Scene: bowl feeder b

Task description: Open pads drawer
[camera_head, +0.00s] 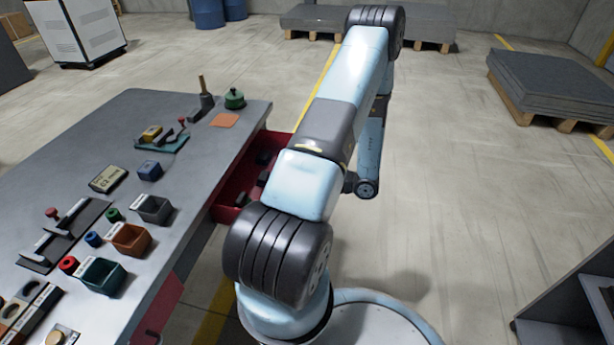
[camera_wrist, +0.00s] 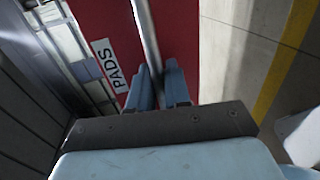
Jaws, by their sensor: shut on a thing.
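The red pads drawer (camera_head: 222,206) stands pulled out from the right side of the grey workbench in the head view, with several dark pieces inside. My arm covers its front and part of its inside. In the wrist view the red drawer front (camera_wrist: 180,28) carries a white label reading PADS (camera_wrist: 110,64) and a long metal bar handle (camera_wrist: 148,30). My gripper (camera_wrist: 158,72) has one finger on each side of the handle and is shut on it. In the head view my gripper is hidden behind my arm.
The workbench (camera_head: 215,145) holds several small bins, blocks and tools. Another red drawer front (camera_head: 160,305) shows lower down at the bench's near side. The floor (camera_head: 440,200) right of the drawer is clear. A pallet with grey sheets (camera_head: 555,85) and a dark shelf (camera_head: 575,310) stand further right.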

